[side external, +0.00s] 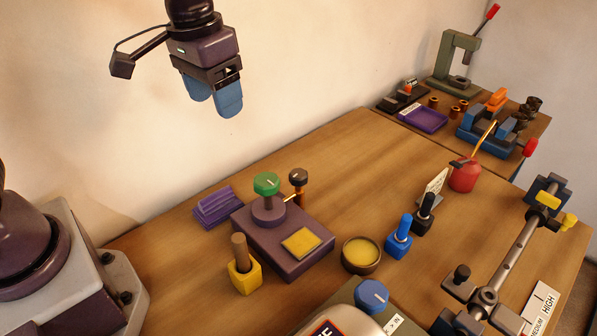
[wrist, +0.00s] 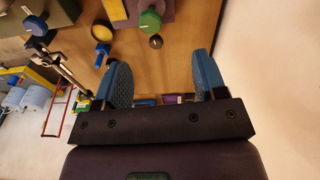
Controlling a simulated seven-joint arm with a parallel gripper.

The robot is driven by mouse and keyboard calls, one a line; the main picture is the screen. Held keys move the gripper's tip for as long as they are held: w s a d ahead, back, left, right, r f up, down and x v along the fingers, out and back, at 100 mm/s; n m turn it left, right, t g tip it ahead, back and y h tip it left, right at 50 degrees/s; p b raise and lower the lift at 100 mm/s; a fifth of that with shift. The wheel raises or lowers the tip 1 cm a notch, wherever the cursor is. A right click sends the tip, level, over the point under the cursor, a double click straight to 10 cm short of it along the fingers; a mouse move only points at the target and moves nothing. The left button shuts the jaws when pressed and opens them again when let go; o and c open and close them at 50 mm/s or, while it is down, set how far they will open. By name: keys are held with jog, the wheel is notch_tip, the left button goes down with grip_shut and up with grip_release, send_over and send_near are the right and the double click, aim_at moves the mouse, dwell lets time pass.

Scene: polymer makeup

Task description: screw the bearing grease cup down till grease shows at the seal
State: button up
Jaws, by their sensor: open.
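A purple block (side external: 283,249) stands on the wooden table, with a green knob (side external: 266,184) marked by a white line on a round purple boss. The green knob looks like the grease cup's cap; it also shows in the wrist view (wrist: 151,20). Behind it is a dark knob (side external: 298,176) on a copper-coloured stem. A yellow square (side external: 301,242) lies on the block's top; I cannot tell whether grease shows at a seal. My gripper (side external: 213,105), with blue fingers, is open and empty, high above the table and up-left of the green knob. It also shows in the wrist view (wrist: 160,62).
A round dish of yellow material (side external: 361,255) stands right of the block. A yellow holder (side external: 244,275) with a brown handle, a ribbed purple piece (side external: 217,206) and a blue holder (side external: 399,243) stand around it. A red oil can (side external: 464,174) and a rod fixture (side external: 513,254) are farther right.

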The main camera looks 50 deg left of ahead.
aim_at(299, 172)
jog(key=w+d+f+n+g, duration=0.25)
jog(key=w+f+n, duration=0.55)
jog(key=w, duration=0.6)
jog(key=shift+m+t+y, duration=0.3)
jog(key=shift+m+t, duration=0.15)
jog(key=shift+m, duration=0.25)
jog(key=f, duration=1.3)
jog(key=shift+s+d, duration=0.15)
jog(key=shift+d, duration=0.05)
jog(key=shift+r, duration=0.1)
jog(key=c, duration=0.9)
